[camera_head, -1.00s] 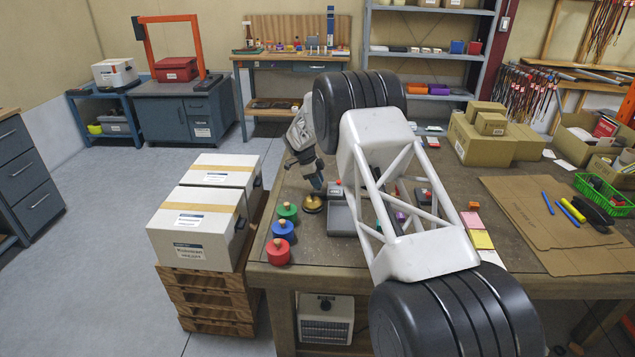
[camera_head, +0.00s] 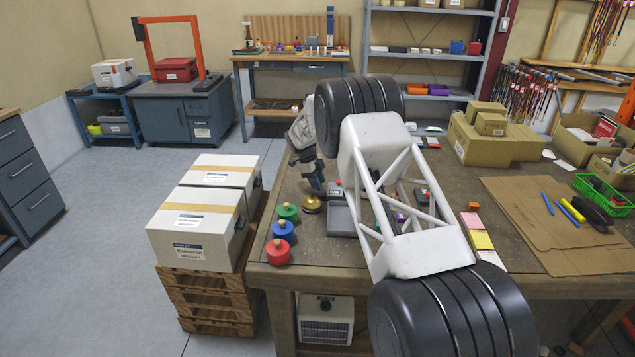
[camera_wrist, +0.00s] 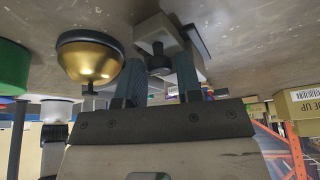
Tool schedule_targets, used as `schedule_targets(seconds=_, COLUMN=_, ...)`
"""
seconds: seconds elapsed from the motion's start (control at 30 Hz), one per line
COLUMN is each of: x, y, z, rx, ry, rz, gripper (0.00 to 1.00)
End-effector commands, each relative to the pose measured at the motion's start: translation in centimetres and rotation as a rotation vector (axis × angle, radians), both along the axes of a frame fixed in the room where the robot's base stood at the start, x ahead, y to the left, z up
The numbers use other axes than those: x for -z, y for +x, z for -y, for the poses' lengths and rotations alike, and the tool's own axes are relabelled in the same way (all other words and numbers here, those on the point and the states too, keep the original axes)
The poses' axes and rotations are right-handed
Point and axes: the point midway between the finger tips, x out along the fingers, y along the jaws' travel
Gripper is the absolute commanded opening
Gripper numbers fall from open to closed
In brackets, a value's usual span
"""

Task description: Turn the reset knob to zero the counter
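In the wrist view, a small grey box-shaped device (camera_wrist: 150,33), which looks like the counter, carries a dark round knob (camera_wrist: 157,63) on its side. My gripper (camera_wrist: 161,75) has its two fingers apart, with the knob showing in the gap between the fingertips. I cannot tell whether either finger touches it. In the head view, my gripper (camera_head: 319,187) is low over the bench, just left of the small dark counter (camera_head: 335,189). The knob is hidden there. The counter's digits are too small to read.
A brass bell (camera_head: 312,204) stands close beside my gripper; it also shows in the wrist view (camera_wrist: 90,58). A grey tray (camera_head: 341,221) lies in front of the counter.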

Motion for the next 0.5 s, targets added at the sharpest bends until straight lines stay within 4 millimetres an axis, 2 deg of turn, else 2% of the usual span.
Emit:
schedule_targets(seconds=0.33, x=-0.13, y=0.01, z=-0.06, rx=0.0, ry=0.0, rz=0.0, gripper=0.35)
schedule_targets(seconds=0.5, x=-0.9, y=0.15, z=-0.36, rx=0.0, ry=0.001, rz=0.001, gripper=0.35)
